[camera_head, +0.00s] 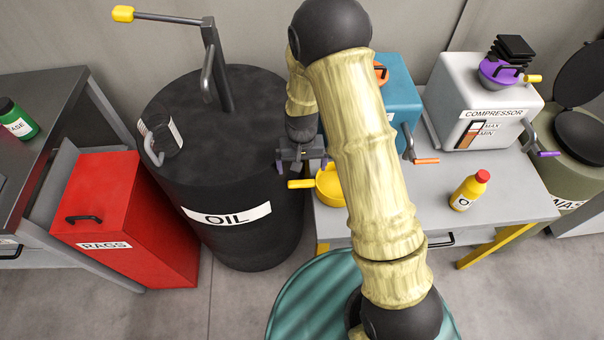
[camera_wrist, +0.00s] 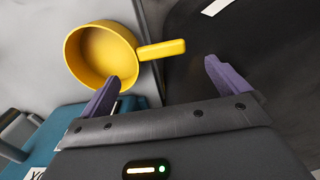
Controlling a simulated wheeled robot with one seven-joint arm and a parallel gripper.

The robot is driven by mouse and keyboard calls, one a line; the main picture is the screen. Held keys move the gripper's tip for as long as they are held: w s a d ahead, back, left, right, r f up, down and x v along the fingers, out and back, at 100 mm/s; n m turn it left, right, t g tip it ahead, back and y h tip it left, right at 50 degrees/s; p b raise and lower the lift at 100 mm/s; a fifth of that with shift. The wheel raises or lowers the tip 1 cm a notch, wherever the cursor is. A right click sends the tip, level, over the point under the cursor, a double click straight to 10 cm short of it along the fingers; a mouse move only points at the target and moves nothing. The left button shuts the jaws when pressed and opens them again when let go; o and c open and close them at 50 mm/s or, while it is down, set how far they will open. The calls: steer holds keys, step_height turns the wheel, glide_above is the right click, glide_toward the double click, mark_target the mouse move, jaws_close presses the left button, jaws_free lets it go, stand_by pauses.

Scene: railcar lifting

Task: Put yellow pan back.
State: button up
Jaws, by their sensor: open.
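The yellow pan (camera_head: 328,188) stands at the left end of the grey table, partly hidden behind my arm in the head view. Its handle (camera_head: 301,184) points left, over the table's edge toward the oil drum. In the wrist view the yellow pan (camera_wrist: 103,52) is at the upper left, looks empty, and its handle (camera_wrist: 162,49) points right, just beyond the fingertips. My gripper (camera_head: 302,164) is open and empty beside the handle. In the wrist view the purple fingers (camera_wrist: 160,82) are spread apart, with the handle between and ahead of them, not clasped.
A black oil drum (camera_head: 216,160) stands close left of the table (camera_head: 500,203). A yellow oil bottle (camera_head: 469,191) stands on the right. A red rags bin (camera_head: 120,215) is at far left.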

steer(key=shift+r, duration=1.15)
steer(key=s+d+r+t, duration=0.2)
steer(key=s+d+r, duration=0.9)
steer(key=s+r, duration=0.3)
steer(key=shift+d+r+t, duration=0.15)
steer(key=shift+r+t, duration=0.15)
steer(key=shift+r, duration=0.45)
steer(key=shift+c, duration=0.2)
